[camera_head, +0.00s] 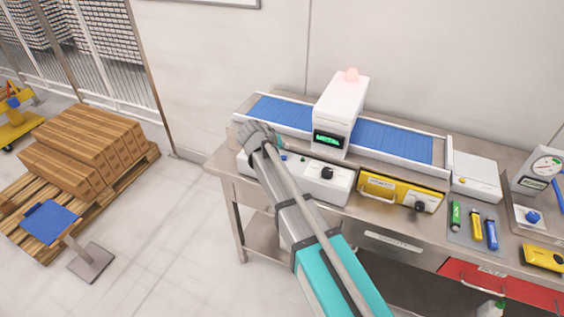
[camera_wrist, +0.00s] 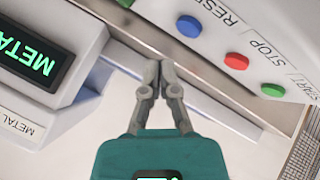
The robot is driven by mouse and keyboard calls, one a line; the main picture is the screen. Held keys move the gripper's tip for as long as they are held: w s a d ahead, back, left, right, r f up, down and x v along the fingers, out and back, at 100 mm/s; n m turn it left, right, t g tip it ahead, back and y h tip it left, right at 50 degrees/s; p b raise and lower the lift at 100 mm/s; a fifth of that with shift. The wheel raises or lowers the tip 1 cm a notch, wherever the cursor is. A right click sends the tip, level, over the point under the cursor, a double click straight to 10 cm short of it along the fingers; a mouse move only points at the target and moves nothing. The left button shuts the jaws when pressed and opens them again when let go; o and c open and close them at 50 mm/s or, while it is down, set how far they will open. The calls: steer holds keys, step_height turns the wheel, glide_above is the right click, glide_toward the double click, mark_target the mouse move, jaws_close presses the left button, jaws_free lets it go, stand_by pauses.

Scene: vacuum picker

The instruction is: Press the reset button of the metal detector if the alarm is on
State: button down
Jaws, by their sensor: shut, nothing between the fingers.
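The metal detector (camera_head: 341,105) is a white box over a blue conveyor. Its dark display (camera_head: 328,140) shows green "METAL" lettering, and the lamp (camera_head: 352,74) on top looks pinkish-red and lit. A white control panel stands in front. In the wrist view it has a blue button (camera_wrist: 188,26) labelled RESET, a red STOP button (camera_wrist: 236,61) and a green START button (camera_wrist: 272,90). My gripper (camera_wrist: 160,66) is shut and empty, its fingertips apart from the blue button in the picture, below and left of it. In the head view my arm partly covers the panel.
The blue conveyor belt (camera_head: 395,142) runs along the metal table. A yellow box (camera_head: 400,190) with a handle stands right of the control panel. Small bottles, a gauge (camera_head: 546,166) and a red drawer (camera_head: 500,285) are further right. Stacked boxes (camera_head: 85,150) stand on the left floor.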

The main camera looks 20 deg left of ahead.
mark_target(288, 156)
steer(key=shift+f+b, duration=0.65)
steer(key=shift+f, duration=0.3)
steer(key=shift+f, duration=0.1)
stand_by(0.9)
steer(key=shift+f+b, duration=0.3)
steer(key=shift+b, duration=0.15)
steer(key=shift+f+b, duration=0.35)
steer(key=shift+f, duration=0.05)
stand_by(0.7)
steer(key=shift+r, duration=0.1)
stand_by(0.3)
steer(key=shift+r+p, duration=0.75)
steer(key=shift+p, duration=0.1)
steer(key=shift+r+p, duration=2.5)
